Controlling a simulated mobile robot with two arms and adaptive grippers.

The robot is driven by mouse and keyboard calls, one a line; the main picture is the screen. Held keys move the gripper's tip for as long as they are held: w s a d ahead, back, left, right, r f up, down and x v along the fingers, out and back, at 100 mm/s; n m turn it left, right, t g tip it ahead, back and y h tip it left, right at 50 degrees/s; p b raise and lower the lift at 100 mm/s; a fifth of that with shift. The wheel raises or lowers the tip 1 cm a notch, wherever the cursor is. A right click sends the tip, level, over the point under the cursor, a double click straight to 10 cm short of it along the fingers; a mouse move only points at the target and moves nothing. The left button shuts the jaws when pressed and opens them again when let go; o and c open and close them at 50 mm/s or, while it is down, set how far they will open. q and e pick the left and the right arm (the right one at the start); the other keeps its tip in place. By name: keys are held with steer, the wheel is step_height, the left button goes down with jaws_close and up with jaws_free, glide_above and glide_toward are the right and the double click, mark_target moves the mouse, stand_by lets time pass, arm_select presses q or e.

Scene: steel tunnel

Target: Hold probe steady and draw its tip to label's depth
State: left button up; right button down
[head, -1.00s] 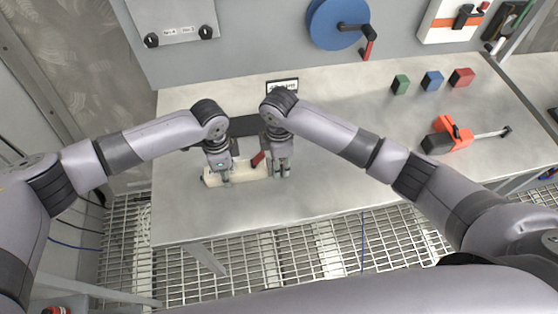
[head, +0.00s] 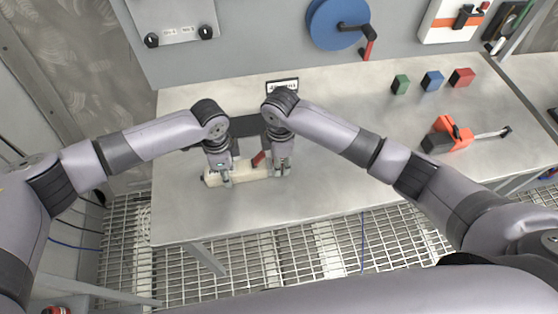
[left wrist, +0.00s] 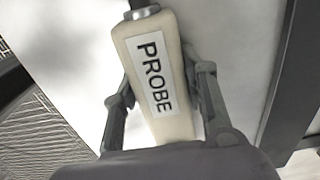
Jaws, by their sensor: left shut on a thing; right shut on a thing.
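The probe (head: 248,175) is a cream bar lying level over the bench near its front edge. In the left wrist view its body (left wrist: 150,80) bears a white PROBE label and has a metal collar at the far end. My left gripper (head: 226,178) is shut on the probe's left part. My right gripper (head: 280,172) is shut at its right end, and its fingers hide what exactly they hold. A red piece (head: 258,159) stands up just left of the right fingers. A small white label plate (head: 283,86) stands behind my right wrist, its text too small to read.
Green (head: 401,85), blue (head: 432,81) and red (head: 462,77) blocks stand at the back right. An orange-and-black tool (head: 448,135) lies on the right. A blue reel (head: 338,22) hangs on the wall. The metal bench (head: 330,205) is clear in front.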

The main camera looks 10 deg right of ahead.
mark_target(293, 167)
steer(key=shift+d, duration=2)
arm_select(q)
steer(key=shift+a, duration=0.1)
arm_select(e)
steer(key=c, duration=1.2)
jaws_free()
steer(key=shift+a, duration=0.1)
steer(key=shift+c, duration=0.2)
step_height(293, 167, up, 12)
arm_select(q)
steer(key=o, duration=1.4)
